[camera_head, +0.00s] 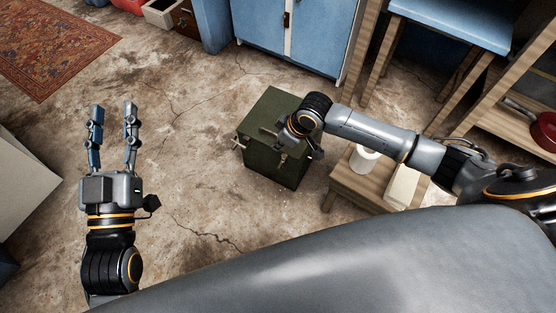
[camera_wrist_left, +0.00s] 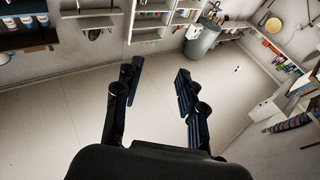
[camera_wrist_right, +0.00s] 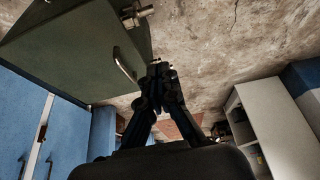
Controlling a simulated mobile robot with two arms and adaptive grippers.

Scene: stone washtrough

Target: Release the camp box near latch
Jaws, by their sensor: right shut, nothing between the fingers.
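The camp box (camera_head: 262,163) is a dark green box standing on the floor in the middle of the head view. It fills the upper left of the right wrist view (camera_wrist_right: 75,45). A metal latch (camera_wrist_right: 137,15) sits at its edge there, and a thin handle (camera_wrist_right: 125,66) is on its face. A small pale fitting (camera_head: 239,143) shows at its left edge in the head view. My right gripper (camera_wrist_right: 160,68) is shut and empty, its tips beside the handle and apart from the latch; my arm covers part of the box. My left gripper (camera_head: 113,106) is open and empty, far left of the box.
A low wooden stool (camera_head: 345,185) with a white roll (camera_head: 364,158) stands close to the box's right. Blue cabinets (camera_head: 318,45) are behind it. A patterned rug (camera_head: 45,45) lies at the far left. The cracked floor between the left gripper and the box is clear.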

